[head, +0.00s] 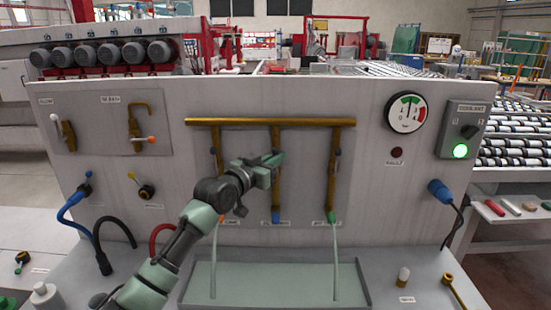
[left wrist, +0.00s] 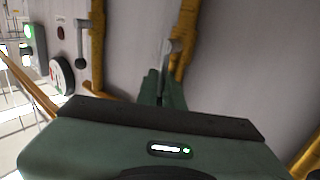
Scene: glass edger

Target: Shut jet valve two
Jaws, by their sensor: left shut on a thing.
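A brass manifold (head: 240,122) on the grey panel feeds three drop pipes. My left gripper (head: 276,160) is at the middle pipe (head: 276,140), the jet valve two pipe, and covers its lever in the head view. In the left wrist view, the left gripper (left wrist: 162,88) is shut on a grey lever (left wrist: 168,52) beside the brass pipe (left wrist: 186,38). The middle nozzle (head: 275,217) has a blue tip, and I see no stream under it. Streams fall from the left nozzle (head: 221,219) and right nozzle (head: 332,217). My right gripper is not in view.
The right pipe's lever (left wrist: 83,45) hangs close by in the left wrist view. A round gauge (head: 405,112) and a coolant switch box (head: 463,130) with a lit green lamp are on the right. A trough (head: 366,290) lies below the nozzles.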

